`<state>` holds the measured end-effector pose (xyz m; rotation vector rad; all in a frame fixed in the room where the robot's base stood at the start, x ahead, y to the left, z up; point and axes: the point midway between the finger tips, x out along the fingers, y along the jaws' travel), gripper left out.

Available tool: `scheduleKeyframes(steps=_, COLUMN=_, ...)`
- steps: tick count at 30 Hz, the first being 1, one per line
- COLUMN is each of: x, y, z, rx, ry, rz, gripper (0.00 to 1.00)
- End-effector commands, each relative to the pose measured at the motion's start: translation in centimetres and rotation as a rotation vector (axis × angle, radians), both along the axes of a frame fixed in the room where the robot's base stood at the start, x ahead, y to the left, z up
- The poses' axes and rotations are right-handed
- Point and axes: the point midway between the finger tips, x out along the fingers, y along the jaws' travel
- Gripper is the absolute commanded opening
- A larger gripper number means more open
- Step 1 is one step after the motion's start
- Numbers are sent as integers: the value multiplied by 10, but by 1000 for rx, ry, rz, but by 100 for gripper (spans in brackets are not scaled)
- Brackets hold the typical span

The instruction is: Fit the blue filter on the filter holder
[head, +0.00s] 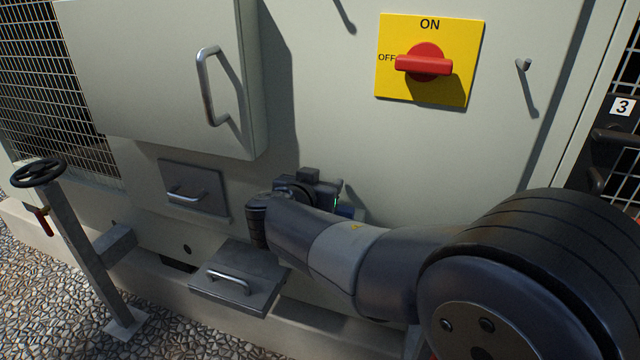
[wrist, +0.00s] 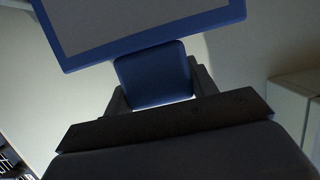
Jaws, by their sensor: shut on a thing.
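The blue filter (wrist: 150,22) is in the wrist view, a flat grey panel in a blue frame with a blue tab at its near edge. My gripper (wrist: 155,84) is shut on that tab, with a dark finger on each side. In the head view my gripper (head: 322,188) is close to the cabinet front and partly hidden behind my arm. I cannot pick out the filter holder for certain in either view. The filter's far edge is cut off in the wrist view.
An open drawer (head: 242,278) juts out below my wrist; a shut drawer (head: 194,188) is above left. A handled door (head: 165,75), a red switch (head: 424,62) and a peg (head: 523,65) are on the cabinet. A valve wheel (head: 38,172) stands at left over gravel.

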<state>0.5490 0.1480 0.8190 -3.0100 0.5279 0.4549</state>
Motion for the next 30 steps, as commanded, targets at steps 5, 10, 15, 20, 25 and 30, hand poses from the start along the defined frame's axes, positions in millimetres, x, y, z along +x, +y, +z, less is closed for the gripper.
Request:
scheduleKeyframes(steps=5, x=0, y=0, z=-5, rx=0, ry=-1, rz=0, gripper=13)
scheduleKeyframes(steps=10, x=0, y=0, z=-9, rx=0, ry=-1, rz=0, gripper=13)
scheduleKeyframes(steps=15, x=0, y=0, z=-13, rx=0, ry=-1, rz=0, gripper=13)
scheduleKeyframes(steps=20, x=0, y=0, z=-17, rx=0, ry=0, rz=0, gripper=13)
scheduleKeyframes(steps=25, x=0, y=0, z=-20, rx=1, ry=0, rz=0, gripper=13)
scheduleKeyframes(steps=30, x=0, y=0, z=-24, rx=1, ry=0, rz=0, gripper=13)
